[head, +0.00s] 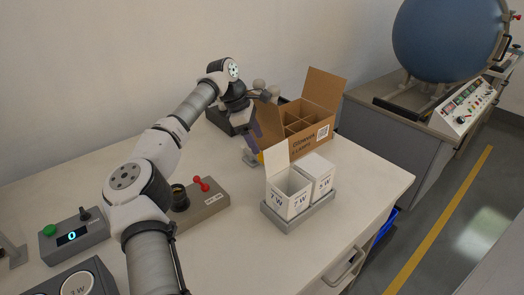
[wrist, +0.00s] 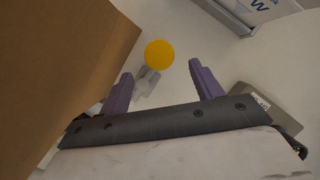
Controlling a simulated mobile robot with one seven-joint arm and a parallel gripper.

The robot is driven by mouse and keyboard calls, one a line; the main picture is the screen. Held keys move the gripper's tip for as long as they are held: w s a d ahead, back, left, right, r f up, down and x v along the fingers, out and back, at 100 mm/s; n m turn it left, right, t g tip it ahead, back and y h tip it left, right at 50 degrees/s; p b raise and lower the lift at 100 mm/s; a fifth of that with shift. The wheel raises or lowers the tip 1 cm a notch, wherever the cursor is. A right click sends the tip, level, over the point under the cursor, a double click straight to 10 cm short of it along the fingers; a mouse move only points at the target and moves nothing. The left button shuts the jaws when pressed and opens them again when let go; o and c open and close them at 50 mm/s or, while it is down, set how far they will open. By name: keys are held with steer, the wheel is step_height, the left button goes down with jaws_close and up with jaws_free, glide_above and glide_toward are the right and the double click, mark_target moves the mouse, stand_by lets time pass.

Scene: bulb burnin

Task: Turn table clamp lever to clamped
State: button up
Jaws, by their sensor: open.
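The table clamp lever shows a round yellow knob (wrist: 159,54) in the wrist view, with a grey metal part (wrist: 146,82) below it. In the head view only a sliver of the yellow knob (head: 261,157) shows beside the carton, near the grey clamp base (head: 249,157). My gripper (wrist: 160,68) is open, with one purple finger on each side of the lever as the wrist view sees it. The knob appears slightly beyond the fingertips. I cannot tell whether either finger touches it. In the head view my gripper (head: 256,141) partly hides the lever.
An open cardboard carton (head: 315,120) stands right against the gripper's side; its wall (wrist: 60,60) fills the wrist view's left. A grey tray (head: 297,216) with white boxes is in front. A red-levered socket unit (head: 211,203) stands left. Bare tabletop lies between.

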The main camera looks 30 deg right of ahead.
steer(key=shift+p+x, duration=0.35)
steer(key=shift+x, duration=2.35)
steer(key=c, duration=1.4)
